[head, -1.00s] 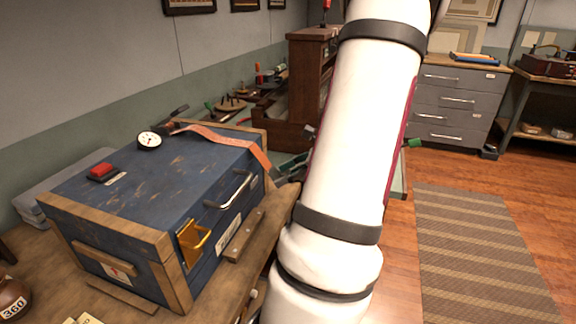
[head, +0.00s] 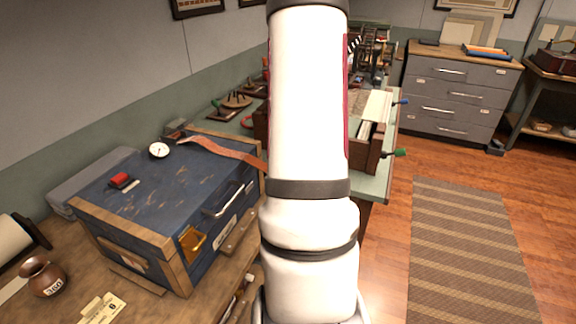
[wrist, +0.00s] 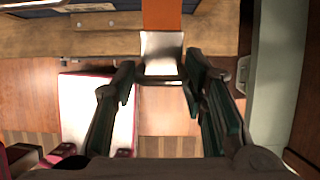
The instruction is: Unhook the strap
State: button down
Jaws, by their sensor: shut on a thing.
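The orange strap (head: 224,149) lies over the top of the scuffed blue chest (head: 160,185) in the head view. Its right part runs past the chest's top edge and goes behind my white arm. In the wrist view the strap (wrist: 162,14) comes down from the top to a pale metal end piece (wrist: 161,52). My gripper (wrist: 160,78) is shut on this metal end, with a dark finger on each side. The head view hides my gripper and the strap's end behind the arm. Whether the metal end is hooked on anything cannot be told.
A copper pot (head: 43,277) stands on the bench at left. A green bench with a wooden device (head: 372,150) is behind my arm. The floor around the striped rug (head: 462,250) is clear.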

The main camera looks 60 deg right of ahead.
jog(key=shift+w+r, duration=0.3)
jog(key=shift+r, duration=0.6)
jog(key=shift+w+r+p, duration=0.15)
jog(key=shift+p, duration=0.2)
jog(key=c, duration=1.2)
grip_release()
jog(key=shift+w+a, duration=0.1)
jog(key=shift+w, duration=0.05)
jog(key=shift+s, duration=0.2)
jog(key=shift+s+r, duration=0.2)
jog(key=shift+r, duration=0.05)
jog(key=v, duration=1.1)
jog(key=shift+r, duration=0.1)
